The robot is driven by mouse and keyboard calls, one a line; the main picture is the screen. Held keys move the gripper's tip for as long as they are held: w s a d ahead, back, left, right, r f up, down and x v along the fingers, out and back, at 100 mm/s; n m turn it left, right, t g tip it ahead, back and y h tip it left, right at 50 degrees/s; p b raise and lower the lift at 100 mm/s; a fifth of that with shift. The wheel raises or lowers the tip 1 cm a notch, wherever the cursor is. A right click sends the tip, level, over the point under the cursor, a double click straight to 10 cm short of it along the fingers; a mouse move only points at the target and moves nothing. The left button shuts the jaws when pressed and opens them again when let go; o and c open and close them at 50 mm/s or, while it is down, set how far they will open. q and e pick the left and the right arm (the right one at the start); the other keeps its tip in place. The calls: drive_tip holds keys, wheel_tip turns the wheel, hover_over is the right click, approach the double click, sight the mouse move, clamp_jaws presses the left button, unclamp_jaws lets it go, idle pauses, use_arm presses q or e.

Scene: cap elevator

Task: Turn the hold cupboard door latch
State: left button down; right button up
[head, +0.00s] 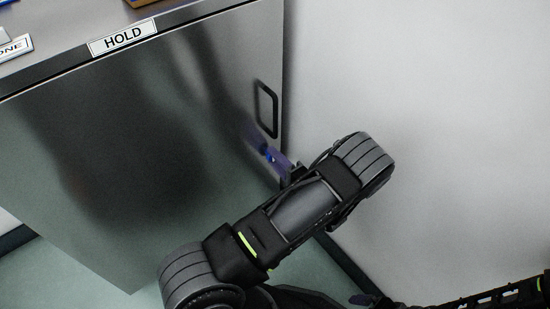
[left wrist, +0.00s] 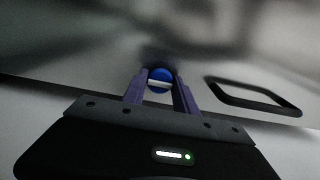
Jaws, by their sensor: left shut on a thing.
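The hold cupboard door (head: 130,150) is a tall brushed-metal panel under a white HOLD label (head: 123,37). It looks closed. The latch (left wrist: 160,79) is a round blue knob with a white bar across it. In the left wrist view the white bar lies about level. My left gripper (left wrist: 160,88) has purple fingers on both sides of the knob and is shut on it. In the head view my left gripper (head: 268,154) is at the door's right side, below the handle, and its fingers mostly hide the latch. My right gripper is not clearly in view.
A black loop handle (head: 266,109) stands on the door above the latch; it also shows in the left wrist view (left wrist: 253,96), right of the fingers. A plain pale wall (head: 420,90) is close on the right. Green floor (head: 85,280) is clear below.

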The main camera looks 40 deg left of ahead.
use_arm(q)
drive_tip(key=c, duration=1)
unclamp_jaws()
drive_tip(key=shift+o, duration=0.2)
drive_tip(key=shift+d, duration=0.1)
drive_tip(key=p+v, duration=0.1)
drive_tip(key=v, duration=0.6)
drive_tip(key=shift+d, duration=0.3)
drive_tip(key=shift+s, duration=0.15)
